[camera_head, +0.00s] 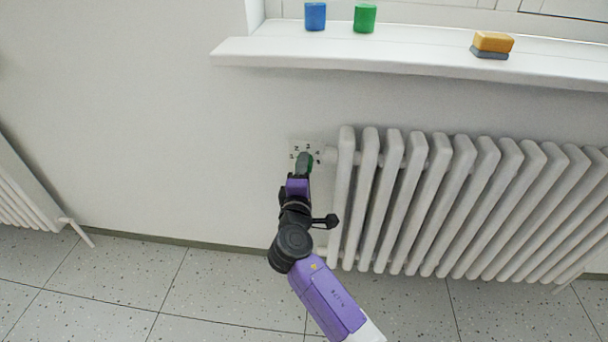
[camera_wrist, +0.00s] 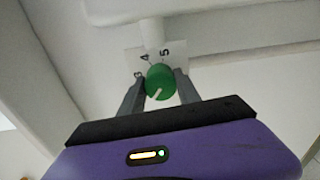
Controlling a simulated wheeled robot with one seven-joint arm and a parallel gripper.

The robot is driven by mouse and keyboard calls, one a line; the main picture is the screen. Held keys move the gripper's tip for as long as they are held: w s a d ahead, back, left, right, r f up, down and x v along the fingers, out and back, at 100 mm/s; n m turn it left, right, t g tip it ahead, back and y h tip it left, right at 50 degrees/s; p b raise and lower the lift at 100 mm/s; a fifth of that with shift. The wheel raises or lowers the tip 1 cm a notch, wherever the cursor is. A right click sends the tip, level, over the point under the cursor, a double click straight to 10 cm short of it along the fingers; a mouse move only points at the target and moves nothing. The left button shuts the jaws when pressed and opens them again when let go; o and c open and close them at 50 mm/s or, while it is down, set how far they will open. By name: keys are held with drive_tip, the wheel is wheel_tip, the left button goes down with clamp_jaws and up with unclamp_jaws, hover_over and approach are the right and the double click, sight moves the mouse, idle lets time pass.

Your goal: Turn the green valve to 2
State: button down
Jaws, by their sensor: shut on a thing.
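The green valve (camera_wrist: 161,83) is a round knob with a white pointer line, in front of a white plate (camera_wrist: 180,52) with black numbers. In the wrist view, 4 and 5 show above the knob and a partly covered number shows at its left. The pointer line slants to the lower left in that view. My gripper (camera_wrist: 160,90) is shut on the valve, one finger on each side. In the head view, my gripper (camera_head: 303,172) covers most of the valve (camera_head: 308,163), and the plate (camera_head: 296,148) shows behind it; its numbers are too small to read surely.
A white radiator (camera_head: 445,200) stands close to the right of the valve.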

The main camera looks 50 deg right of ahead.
drive_tip(key=shift+f+m+b, duration=0.2)
drive_tip(key=shift+m+b, duration=0.2)
drive_tip(key=shift+m, duration=0.5)
drive_tip(key=c, duration=0.9)
unclamp_jaws()
drive_tip(key=shift+r, duration=0.1)
drive_tip(key=shift+o, duration=0.2)
drive_tip(key=shift+s+a, duration=0.1)
drive_tip(key=p+v, duration=0.1)
drive_tip(key=v, duration=0.6)
drive_tip(key=shift+s+a, duration=0.2)
drive_tip(key=shift+a, duration=0.05)
